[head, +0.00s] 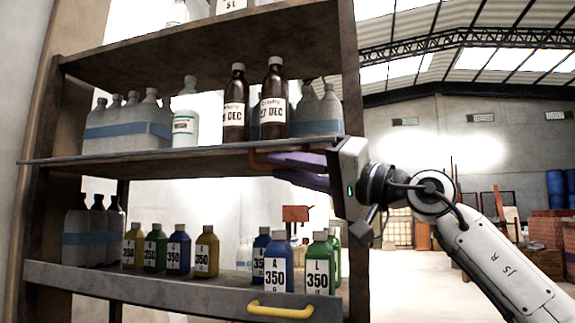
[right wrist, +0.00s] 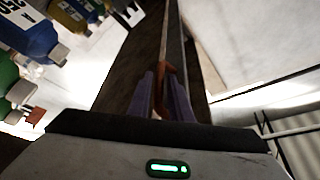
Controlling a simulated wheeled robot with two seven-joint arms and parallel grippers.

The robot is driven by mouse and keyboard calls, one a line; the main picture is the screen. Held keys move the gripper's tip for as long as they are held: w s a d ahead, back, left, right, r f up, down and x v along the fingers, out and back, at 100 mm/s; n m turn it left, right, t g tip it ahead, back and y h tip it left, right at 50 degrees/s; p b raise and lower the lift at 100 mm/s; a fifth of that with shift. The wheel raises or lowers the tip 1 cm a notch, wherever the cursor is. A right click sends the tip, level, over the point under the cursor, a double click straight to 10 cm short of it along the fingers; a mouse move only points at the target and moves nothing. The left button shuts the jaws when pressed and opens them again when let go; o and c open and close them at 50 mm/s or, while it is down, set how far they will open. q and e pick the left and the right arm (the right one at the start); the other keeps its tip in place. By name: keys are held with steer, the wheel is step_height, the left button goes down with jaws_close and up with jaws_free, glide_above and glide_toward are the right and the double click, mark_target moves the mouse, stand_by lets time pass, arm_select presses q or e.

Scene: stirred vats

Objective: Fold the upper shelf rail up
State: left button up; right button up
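The upper shelf rail (head: 130,159) runs along the front of the middle shelf and shows almost edge-on, roughly level, not standing up before the bottles. It also shows in the right wrist view as a long narrow strip. Its orange-red handle (head: 256,161) is at its right part. My right gripper (head: 271,163) is at the handle, with its purple fingers above and below the bar. In the right wrist view the handle (right wrist: 165,75) lies between the fingers, which look apart, with a gap around the bar. My left gripper is not in view.
Brown bottles (head: 273,100), a white bottle (head: 185,128) and grey bottles stand on the middle shelf. The lower rail (head: 150,295) stands upright with a yellow handle (head: 280,311), before several coloured bottles. A shelf post (head: 351,60) is close beside my right gripper. Open floor lies right.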

steer(key=shift+c, duration=0.2)
jaws_close()
steer(key=shift+r, duration=0.1)
